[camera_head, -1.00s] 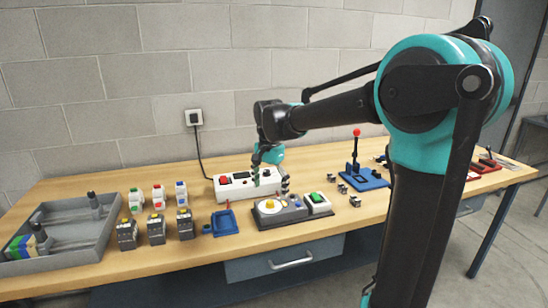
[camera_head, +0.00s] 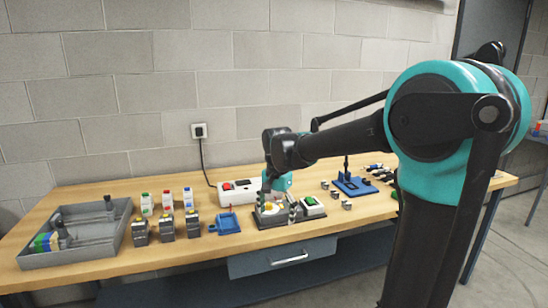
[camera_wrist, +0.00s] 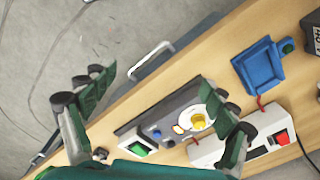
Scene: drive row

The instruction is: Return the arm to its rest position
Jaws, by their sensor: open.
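My gripper (camera_head: 279,203) hangs from my arm over the front middle of the wooden workbench (camera_head: 180,258), above a grey control box (camera_head: 270,216) with a round dial. In the wrist view my gripper (camera_wrist: 158,117) is open, its two fingers wide apart with nothing between them. The grey box with a yellow knob (camera_wrist: 198,122) and the box with a green button (camera_wrist: 138,151) show between and beyond the fingers.
A white box with a red button (camera_head: 241,191) stands behind the gripper. A blue joystick base (camera_head: 356,186) stands to the right. The space above the bench's left side is free.

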